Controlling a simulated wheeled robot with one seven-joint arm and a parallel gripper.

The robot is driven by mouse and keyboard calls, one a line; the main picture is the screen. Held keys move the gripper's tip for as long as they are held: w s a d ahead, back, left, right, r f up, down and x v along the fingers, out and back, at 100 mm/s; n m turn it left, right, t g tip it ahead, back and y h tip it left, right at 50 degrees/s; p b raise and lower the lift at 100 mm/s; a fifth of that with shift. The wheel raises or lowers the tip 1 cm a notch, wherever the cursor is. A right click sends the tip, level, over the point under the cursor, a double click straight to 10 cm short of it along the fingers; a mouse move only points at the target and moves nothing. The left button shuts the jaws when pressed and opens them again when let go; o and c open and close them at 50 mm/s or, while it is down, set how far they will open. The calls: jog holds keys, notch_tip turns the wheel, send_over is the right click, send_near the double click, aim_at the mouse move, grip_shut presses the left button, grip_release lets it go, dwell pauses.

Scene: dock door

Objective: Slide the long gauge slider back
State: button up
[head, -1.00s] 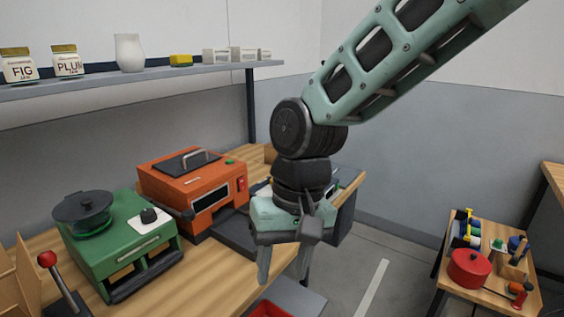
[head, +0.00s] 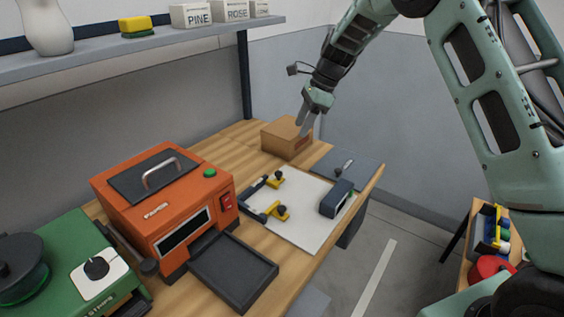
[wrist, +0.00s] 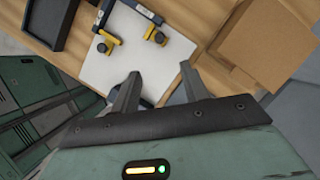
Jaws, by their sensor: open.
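A white board (head: 310,230) lies on the wooden bench with a dark gauge frame (head: 252,186) at its left edge. Two yellow sliders with black knobs sit at the frame: a far one (head: 268,182) and a near one (head: 276,212). I cannot tell which is the long gauge slider. The sliders also show in the wrist view, left (wrist: 104,47) and right (wrist: 153,33). My gripper (head: 304,128) is open and empty, pointing down above the far part of the bench, apart from the sliders. In the wrist view its fingertips (wrist: 160,72) appear over the board's edge.
A cardboard box (head: 287,138) stands just below my gripper at the back. A dark blue block (head: 336,199) sits on the board's right side. A grey plate (head: 350,168) lies at the bench's right end. An orange machine (head: 165,205) with a dark tray (head: 233,272) stands left.

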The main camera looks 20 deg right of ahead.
aim_at(279, 172)
jog(key=p+x, duration=0.3)
jog(key=x, duration=1.2)
jog(key=shift+a+f, duration=0.1)
jog(key=shift+f, duration=0.3)
